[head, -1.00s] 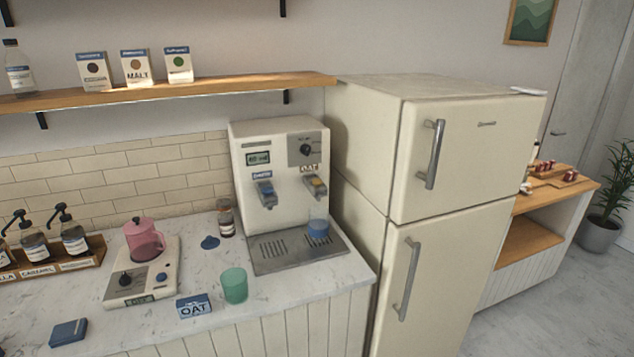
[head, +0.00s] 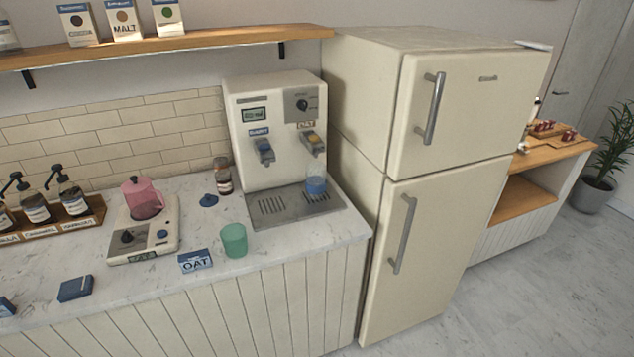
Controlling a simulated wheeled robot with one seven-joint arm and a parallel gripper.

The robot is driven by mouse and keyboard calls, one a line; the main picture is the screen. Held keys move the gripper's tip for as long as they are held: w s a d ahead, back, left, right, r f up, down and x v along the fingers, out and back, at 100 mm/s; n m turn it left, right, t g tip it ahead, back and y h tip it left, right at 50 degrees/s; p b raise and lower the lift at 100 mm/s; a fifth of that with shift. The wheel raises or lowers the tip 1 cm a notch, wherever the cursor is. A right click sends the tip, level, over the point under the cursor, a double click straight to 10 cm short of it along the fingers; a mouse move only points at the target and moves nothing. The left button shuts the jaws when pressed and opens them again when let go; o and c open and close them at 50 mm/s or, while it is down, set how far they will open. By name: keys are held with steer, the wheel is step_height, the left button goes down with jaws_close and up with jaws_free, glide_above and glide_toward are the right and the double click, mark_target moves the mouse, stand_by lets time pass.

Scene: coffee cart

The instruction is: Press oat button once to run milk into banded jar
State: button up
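The cream milk dispenser (head: 270,110) stands at the back of the counter with a small display and a dial. Its left spout has a blue button (head: 264,147) under a blue label. Its right spout has a yellow button (head: 313,137) under a label reading OAT. A clear jar with a blue band (head: 316,184) stands upright on the right side of the drip tray (head: 270,222), below the OAT spout. Whether it holds any milk is too small to tell. My gripper is not in view.
A tall fridge (head: 440,210) stands close on the right.

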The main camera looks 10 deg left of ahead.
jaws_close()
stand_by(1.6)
